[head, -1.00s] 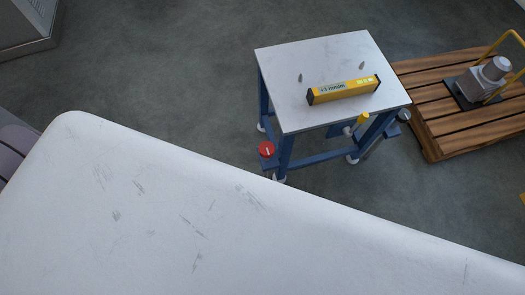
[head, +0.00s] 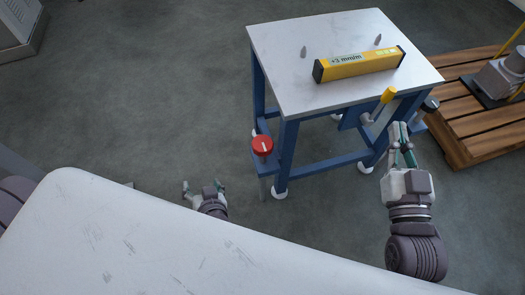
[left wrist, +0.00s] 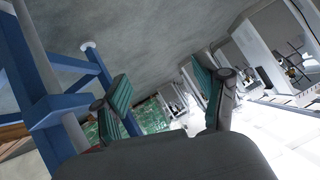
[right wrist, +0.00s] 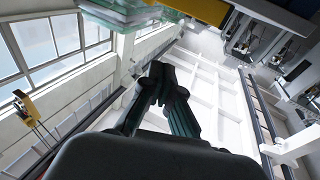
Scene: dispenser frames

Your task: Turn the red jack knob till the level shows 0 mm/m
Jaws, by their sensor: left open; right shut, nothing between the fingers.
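The red jack knob (head: 262,145), with a white mark on top, sits on a bracket by the left leg of a blue stand (head: 287,160). The yellow level (head: 358,65) lies on the stand's white top; its display reads 3 mm/m, the sign too small to be sure of. My left gripper (head: 203,187) is open and empty, below and left of the knob, apart from it. My right gripper (head: 402,128) is shut and empty, right of the stand, below a yellow-handled lever (head: 388,96).
A white surface (head: 150,240) fills the foreground, partly hiding my left arm. Two small grey pegs stand on the stand's top. A wooden pallet (head: 455,135) with a machine lies right. Floor left of the stand is clear.

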